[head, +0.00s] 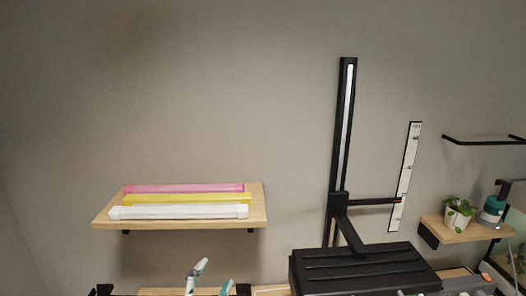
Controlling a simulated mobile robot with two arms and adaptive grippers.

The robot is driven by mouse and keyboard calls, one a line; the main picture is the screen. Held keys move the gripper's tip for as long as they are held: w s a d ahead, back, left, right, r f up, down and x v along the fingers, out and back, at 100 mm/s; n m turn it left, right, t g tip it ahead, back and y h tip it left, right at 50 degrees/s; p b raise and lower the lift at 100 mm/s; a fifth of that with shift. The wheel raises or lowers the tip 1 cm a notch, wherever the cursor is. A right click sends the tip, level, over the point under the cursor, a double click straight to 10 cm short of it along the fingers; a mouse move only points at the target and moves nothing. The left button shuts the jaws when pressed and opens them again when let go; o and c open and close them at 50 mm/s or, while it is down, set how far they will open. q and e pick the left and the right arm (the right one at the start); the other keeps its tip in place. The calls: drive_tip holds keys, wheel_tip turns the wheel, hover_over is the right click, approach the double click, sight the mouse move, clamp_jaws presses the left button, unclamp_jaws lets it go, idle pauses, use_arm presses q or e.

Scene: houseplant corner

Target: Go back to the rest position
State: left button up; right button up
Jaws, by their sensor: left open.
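My left gripper (214,273) shows at the bottom edge, left of centre. Its two pale fingers with teal and dark marks point up and stand apart, with nothing seen between them. The rest of my left arm is cut off by the frame. I cannot make out my right gripper in this view.
A wooden wall shelf (258,210) holds a pink tube (180,188), a yellow tube (190,199) and a white tube (180,212). A black stand (343,150) rises behind a black slatted box (365,268). A small shelf (465,232) at right bears a potted plant (457,213) and a teal-topped container (493,208).

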use_arm(q)
drive_tip(key=s+a+f+n+g+y, duration=0.2)
drive_tip(key=s+a+f+n+g, duration=0.1)
drive_tip(key=s+f, duration=0.3)
drive_tip(key=s+a+f+n+g+y, duration=0.1)
drive_tip(key=s+a+f+n+g, duration=0.3)
drive_tip(key=f, duration=0.5)
drive_tip(key=s+a+f+n+g, duration=0.1)
drive_tip(key=s+a+f+g, duration=0.2)
drive_tip(key=s, duration=0.6)
drive_tip(key=s+f+n+g, duration=0.1)
drive_tip(key=s+f+g, duration=0.35)
drive_tip(key=s, duration=0.45)
wheel_tip(320, 180, down, 28)
drive_tip(key=b, duration=0.3)
drive_tip(key=s+a+f+g+y+b, duration=0.1)
drive_tip(key=s+a+f+b, duration=0.1)
drive_tip(key=s+f, duration=1.5)
wheel_tip(320, 180, down, 2)
drive_tip(key=shift+a+f+g, duration=0.2)
drive_tip(key=shift+a+g, duration=0.15)
drive_tip(key=shift+a, duration=0.2)
